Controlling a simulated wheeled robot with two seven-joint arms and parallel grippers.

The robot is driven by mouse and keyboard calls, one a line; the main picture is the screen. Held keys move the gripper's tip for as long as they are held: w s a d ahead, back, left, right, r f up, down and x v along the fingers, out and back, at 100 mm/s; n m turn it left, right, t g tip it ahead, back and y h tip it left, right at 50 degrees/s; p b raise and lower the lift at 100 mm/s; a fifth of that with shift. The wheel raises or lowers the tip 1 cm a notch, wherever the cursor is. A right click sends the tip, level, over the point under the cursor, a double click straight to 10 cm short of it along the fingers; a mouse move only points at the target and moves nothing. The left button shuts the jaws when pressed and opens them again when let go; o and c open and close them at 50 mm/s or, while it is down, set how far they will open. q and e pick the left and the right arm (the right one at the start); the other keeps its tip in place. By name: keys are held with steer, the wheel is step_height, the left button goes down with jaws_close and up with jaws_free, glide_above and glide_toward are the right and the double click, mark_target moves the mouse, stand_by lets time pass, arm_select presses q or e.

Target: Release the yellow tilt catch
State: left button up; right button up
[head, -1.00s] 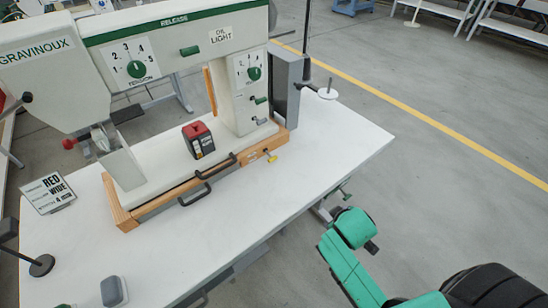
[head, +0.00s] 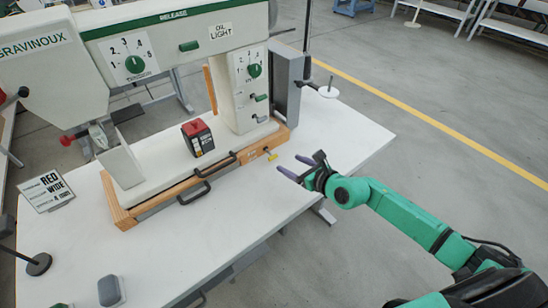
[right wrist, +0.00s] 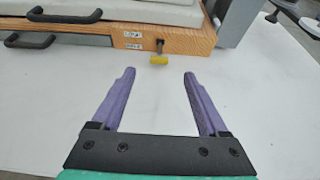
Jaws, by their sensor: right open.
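The yellow tilt catch (head: 271,157) sticks out from the front of the wooden base (head: 232,169) of the press, near its right end. It also shows in the right wrist view (right wrist: 159,59), hanging on a dark stem ahead of the fingers and roughly centred between them. My right gripper (head: 296,169) is open and empty over the white table, to the right of and apart from the catch. Its two purple fingers show in the right wrist view (right wrist: 158,92) with only bare table between them. My left gripper does not show in either view.
Two black handles (head: 193,192) stick out from the base left of the catch. A red and black box (head: 198,138) stands on the press bed. A grey box (head: 284,83) is behind the press column. The table (head: 340,140) is clear around my right gripper.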

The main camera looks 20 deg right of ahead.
mark_target(273, 157)
steer(key=b+x, duration=0.3)
steer(key=x, duration=0.6)
steer(key=shift+w+a+f, duration=0.1)
steer(key=shift+w+f, duration=0.1)
steer(key=shift+w+a, duration=0.15)
steer(key=shift+w, duration=0.05)
steer(key=shift+r, duration=0.1)
steer(key=c, duration=1.2)
steer(key=shift+o, duration=0.2)
steer(key=f+t+b, duration=0.1)
steer(key=b, duration=0.4)
steer(key=shift+s+f+y+b, duration=0.1)
steer(key=shift+f+y+b, duration=0.1)
steer(key=shift+y+b, duration=0.2)
steer(key=shift+r, duration=0.35)
steer(key=o, duration=1.2)
steer(key=shift+c, duration=0.2)
